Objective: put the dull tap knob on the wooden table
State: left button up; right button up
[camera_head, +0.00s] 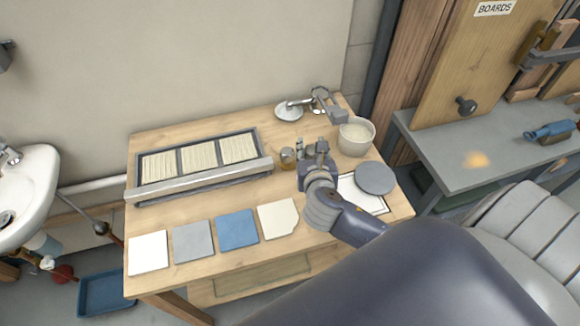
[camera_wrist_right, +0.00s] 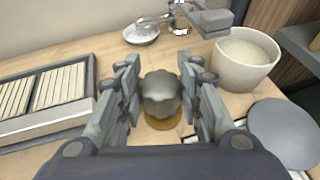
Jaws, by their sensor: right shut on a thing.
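The dull tap knob (camera_wrist_right: 161,95) is a grey, lobed metal knob. In the right wrist view it sits between the two fingers of my right gripper (camera_wrist_right: 160,85), which is shut on it. A yellow-brown round piece (camera_wrist_right: 166,123) shows just below the knob; whether they touch is unclear. In the head view my right gripper (camera_head: 311,149) is over the wooden table (camera_head: 190,272), and the knob is hard to make out there. My left gripper is not in view.
A framed tray (camera_head: 198,168) lies left of the gripper. A pale bucket (camera_head: 356,137), grey disc (camera_head: 375,178) and metal saucer (camera_head: 289,111) are nearby. Several square tiles (camera_head: 237,229) line the front.

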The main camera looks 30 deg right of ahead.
jog(key=shift+s+a+f, duration=0.2)
jog(key=shift+s+a, duration=0.05)
jog(key=shift+s, duration=0.2)
jog(key=w+d, duration=0.2)
jog(key=w, duration=0.2)
jog(key=w+d+f, duration=0.1)
jog(key=w+d, duration=0.1)
jog(key=w, duration=0.3)
jog(key=w+d, duration=0.2)
jog(key=w, duration=0.2)
jog(key=shift+w+d+f, duration=0.25)
jog(key=shift+d+f, duration=0.05)
jog(key=shift+d, duration=0.05)
jog(key=f, duration=0.3)
jog(key=shift+w+d, duration=0.15)
jog(key=shift+w, duration=0.15)
jog(key=shift+f, duration=0.3)
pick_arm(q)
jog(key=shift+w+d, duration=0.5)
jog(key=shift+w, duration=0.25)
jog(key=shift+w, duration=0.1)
pick_arm(e)
jog(key=shift+f, duration=0.1)
